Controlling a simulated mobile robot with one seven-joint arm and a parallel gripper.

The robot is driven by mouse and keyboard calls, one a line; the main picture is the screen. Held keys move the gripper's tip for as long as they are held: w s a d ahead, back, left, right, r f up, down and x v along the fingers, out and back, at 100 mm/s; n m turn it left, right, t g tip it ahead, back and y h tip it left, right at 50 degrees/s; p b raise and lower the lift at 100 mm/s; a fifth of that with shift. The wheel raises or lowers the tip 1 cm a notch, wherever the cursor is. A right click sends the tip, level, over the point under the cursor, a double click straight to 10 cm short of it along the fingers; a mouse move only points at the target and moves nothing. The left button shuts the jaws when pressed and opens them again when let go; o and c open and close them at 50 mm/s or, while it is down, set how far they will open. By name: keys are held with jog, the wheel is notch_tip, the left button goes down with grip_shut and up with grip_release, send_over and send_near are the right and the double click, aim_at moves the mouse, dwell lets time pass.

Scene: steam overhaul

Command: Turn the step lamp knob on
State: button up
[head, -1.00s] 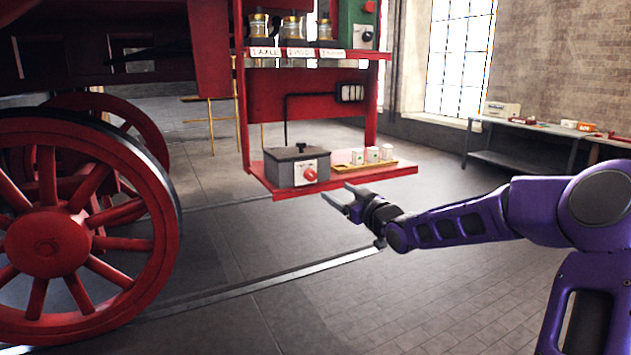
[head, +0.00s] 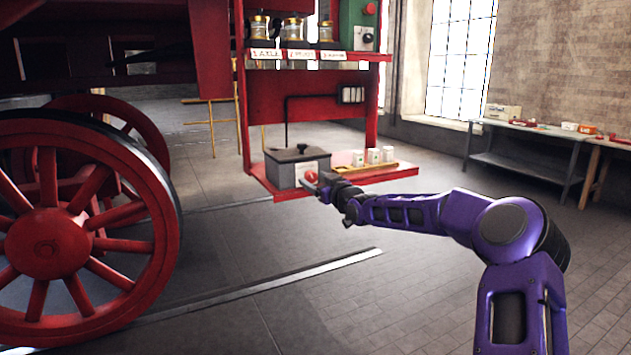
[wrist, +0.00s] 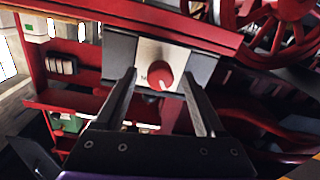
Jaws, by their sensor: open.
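A red round knob (wrist: 160,76) sits on a pale plate on the front of a grey box, seen between my fingers in the wrist view. A white mark shows on the knob's lower part. In the head view the knob (head: 310,177) is partly covered by my fingers, and the grey box (head: 283,172) stands on the lower red shelf. My gripper (wrist: 165,95) is open, with one finger on each side of the knob. It also shows in the head view (head: 318,184) right in front of the box. I cannot tell whether the fingers touch the knob.
The lower red shelf (head: 262,183) also bears a yellow tray (head: 380,167) with white cups, right of the box. Several jars (head: 294,29) stand on the upper shelf. A large red wheel (head: 45,243) is at the left. Open floor (head: 330,300) lies in front.

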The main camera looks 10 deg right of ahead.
grip_shut()
jog(key=shift+m, duration=0.3)
jog(key=shift+r+m+p, duration=0.1)
jog(key=shift+m+p, duration=0.55)
jog(key=shift+m, duration=0.25)
jog(key=m, duration=0.4)
jog(key=shift+m, duration=0.3)
jog(key=m+b, duration=0.1)
jog(key=m, duration=0.3)
jog(key=shift+f, duration=0.2)
jog(key=shift+m+b, duration=0.55)
jog(key=shift+m, duration=0.95)
jog(key=shift+a+r, duration=0.1)
